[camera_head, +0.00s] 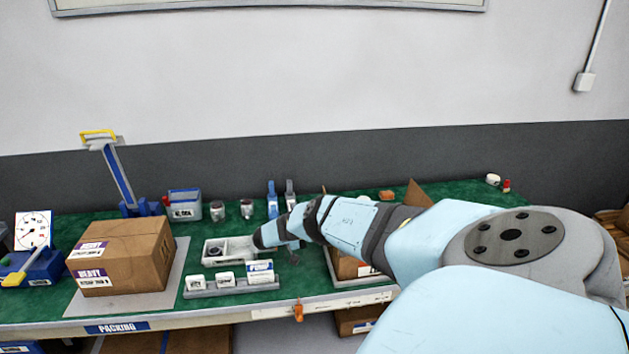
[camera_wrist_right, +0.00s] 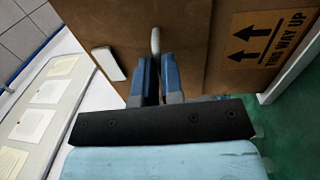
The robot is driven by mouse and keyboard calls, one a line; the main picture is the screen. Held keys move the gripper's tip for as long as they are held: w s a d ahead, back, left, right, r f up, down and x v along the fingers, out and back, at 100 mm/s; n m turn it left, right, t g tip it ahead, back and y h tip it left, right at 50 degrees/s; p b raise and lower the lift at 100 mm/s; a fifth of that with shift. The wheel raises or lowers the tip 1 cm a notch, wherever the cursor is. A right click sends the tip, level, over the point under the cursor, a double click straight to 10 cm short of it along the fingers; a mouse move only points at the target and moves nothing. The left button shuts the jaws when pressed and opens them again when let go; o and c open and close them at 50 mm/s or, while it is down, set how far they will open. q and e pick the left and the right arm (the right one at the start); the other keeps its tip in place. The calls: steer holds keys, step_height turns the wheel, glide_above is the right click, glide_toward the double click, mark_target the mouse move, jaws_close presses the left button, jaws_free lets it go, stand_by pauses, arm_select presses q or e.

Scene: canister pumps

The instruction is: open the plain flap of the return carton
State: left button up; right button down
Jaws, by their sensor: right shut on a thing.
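The return carton (camera_head: 348,268) is brown and stands mostly hidden behind my right arm in the head view; a brown flap (camera_head: 417,196) sticks up beyond the arm. In the right wrist view a plain brown panel of the carton (camera_wrist_right: 183,45) fills the top middle, with a printed THIS WAY UP label (camera_wrist_right: 267,40) to its right. A small pale tab (camera_wrist_right: 155,40) stands out between the fingertips. My right gripper (camera_wrist_right: 158,75) is shut on this tab. In the head view the right fingers are largely hidden by the arm. My left gripper is not in view.
A taped carton marked HEAVY (camera_head: 122,258) stands on the left of the green bench. A grey tray (camera_head: 230,249) and a rack of small white boxes (camera_head: 226,283) stand left of my right wrist. A blue scale (camera_head: 35,262) is at the far left.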

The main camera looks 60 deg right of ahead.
steer(key=shift+s, duration=0.1)
stand_by(0.3)
steer(key=c, duration=1.2)
jaws_free()
steer(key=shift+c, duration=0.2)
